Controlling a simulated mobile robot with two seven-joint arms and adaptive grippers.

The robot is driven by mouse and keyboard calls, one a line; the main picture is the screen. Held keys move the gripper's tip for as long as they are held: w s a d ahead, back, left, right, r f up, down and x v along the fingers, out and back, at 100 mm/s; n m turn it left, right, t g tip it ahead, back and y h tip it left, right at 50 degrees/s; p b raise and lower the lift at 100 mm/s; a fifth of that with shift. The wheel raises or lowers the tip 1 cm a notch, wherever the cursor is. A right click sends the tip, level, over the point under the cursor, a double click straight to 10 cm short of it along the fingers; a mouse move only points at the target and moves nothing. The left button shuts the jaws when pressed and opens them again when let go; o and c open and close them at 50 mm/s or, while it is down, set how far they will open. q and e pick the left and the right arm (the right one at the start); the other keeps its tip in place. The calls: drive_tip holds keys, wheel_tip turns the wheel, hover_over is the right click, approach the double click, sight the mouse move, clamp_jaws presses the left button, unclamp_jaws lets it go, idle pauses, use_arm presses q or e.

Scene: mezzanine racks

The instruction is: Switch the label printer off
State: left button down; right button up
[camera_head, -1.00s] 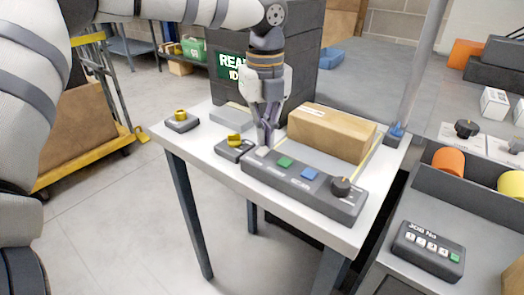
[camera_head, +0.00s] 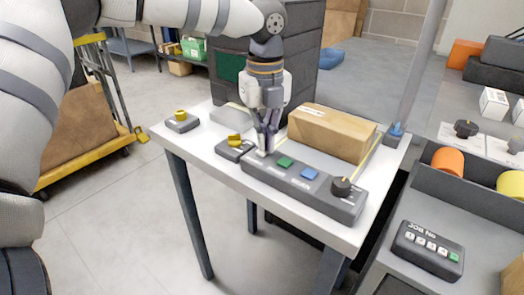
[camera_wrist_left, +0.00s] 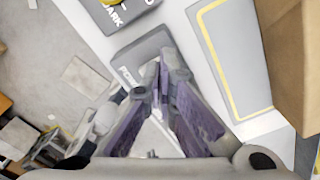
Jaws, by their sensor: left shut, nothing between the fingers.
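The grey control panel (camera_head: 300,185) lies along the front of the white table, with a green button (camera_head: 285,162), a blue button (camera_head: 309,174) and a black knob (camera_head: 341,186). In the wrist view, the panel's end (camera_wrist_left: 128,62) carries partly hidden lettering starting "PO". My left gripper (camera_head: 266,150) is shut and empty, pointing down at this left end. Its fingertips (camera_wrist_left: 158,68) hide whatever control is there; I cannot tell whether they touch it. The dark machine (camera_head: 300,75) behind has a blank dark-green display (camera_head: 231,69). My right gripper is not in view.
A cardboard box (camera_head: 332,132) stands behind the panel. Two small units with yellow knobs, one at the table's left (camera_head: 181,122) and one beside the gripper (camera_head: 235,150), are close by. A job-number keypad (camera_head: 428,249) sits on the right-hand bench.

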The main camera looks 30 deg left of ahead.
use_arm(q)
wheel_tip(320, 180, up, 4)
drive_tip(key=shift+r+p, duration=0.25)
drive_tip(key=shift+p, duration=0.3)
drive_tip(key=shift+r, duration=1.15)
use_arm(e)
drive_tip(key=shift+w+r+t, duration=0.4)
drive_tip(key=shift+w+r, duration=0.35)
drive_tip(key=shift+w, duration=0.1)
